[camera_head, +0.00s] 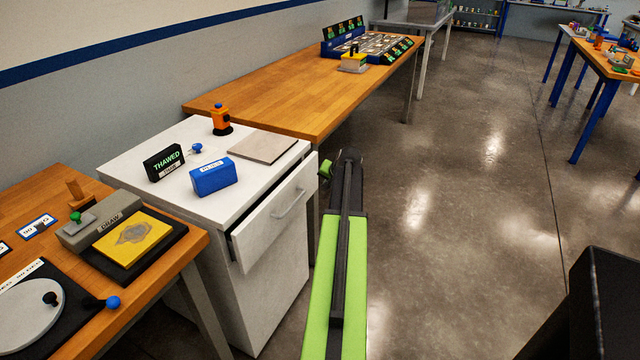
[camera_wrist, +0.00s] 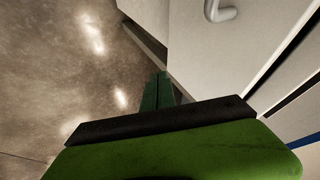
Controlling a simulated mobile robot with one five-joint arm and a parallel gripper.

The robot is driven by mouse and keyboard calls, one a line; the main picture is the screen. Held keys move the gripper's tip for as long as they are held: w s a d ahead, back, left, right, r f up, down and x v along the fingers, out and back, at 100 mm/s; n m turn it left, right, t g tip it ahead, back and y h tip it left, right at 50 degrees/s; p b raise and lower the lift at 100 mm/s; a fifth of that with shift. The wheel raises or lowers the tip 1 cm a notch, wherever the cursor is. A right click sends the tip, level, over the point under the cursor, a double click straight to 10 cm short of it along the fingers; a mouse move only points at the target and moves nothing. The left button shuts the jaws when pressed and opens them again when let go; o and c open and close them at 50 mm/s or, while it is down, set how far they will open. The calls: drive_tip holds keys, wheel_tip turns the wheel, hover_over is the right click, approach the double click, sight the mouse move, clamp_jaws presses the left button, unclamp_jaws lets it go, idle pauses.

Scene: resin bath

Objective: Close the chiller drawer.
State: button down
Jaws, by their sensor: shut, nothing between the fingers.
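The white chiller cabinet (camera_head: 240,265) stands between two wooden tables. Its top drawer (camera_head: 272,228) is partly pulled out, with a dark gap showing along its upper edge. A grey bar handle (camera_head: 289,204) is on the drawer front; the handle also shows at the top of the wrist view (camera_wrist: 222,12). My gripper (camera_head: 326,169) is just right of the drawer's far end, mostly hidden behind my arm. In the wrist view my green fingers (camera_wrist: 157,92) are together and empty, beside the pale drawer front (camera_wrist: 205,62). I cannot tell whether they touch it.
On the cabinet top are a black THAWED sign (camera_head: 164,163), a blue box (camera_head: 213,177), an orange-and-black item (camera_head: 221,120) and a flat beige plate (camera_head: 262,146). A wooden table (camera_head: 290,105) adjoins behind; another (camera_head: 190,262) stands at left. The floor (camera_head: 470,200) at right is clear.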

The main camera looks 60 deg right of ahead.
drive_tip(key=p+v, duration=0.5)
drive_tip(key=v, duration=0.4)
drive_tip(key=w+a+t+y+b, duration=0.2)
drive_tip(key=a+t+y+b, duration=0.1)
drive_tip(key=a+b, duration=0.3)
drive_tip(key=w+a+t+y+b, duration=0.3)
drive_tip(key=a+t, duration=0.1)
drive_tip(key=a, duration=0.3)
drive_tip(key=s+f+m+t+b, duration=0.1)
drive_tip(key=s+f+t+b, duration=0.4)
drive_tip(key=s+f+b, duration=1.1)
wheel_tip(320, 180, up, 6)
drive_tip(key=b, duration=0.4)
hover_over(294, 213)
drive_tip(key=s+a, duration=0.4)
drive_tip(key=a, duration=0.1)
drive_tip(key=shift+w+f, duration=0.2)
drive_tip(key=shift+w, duration=0.05)
drive_tip(key=shift+d, duration=0.15)
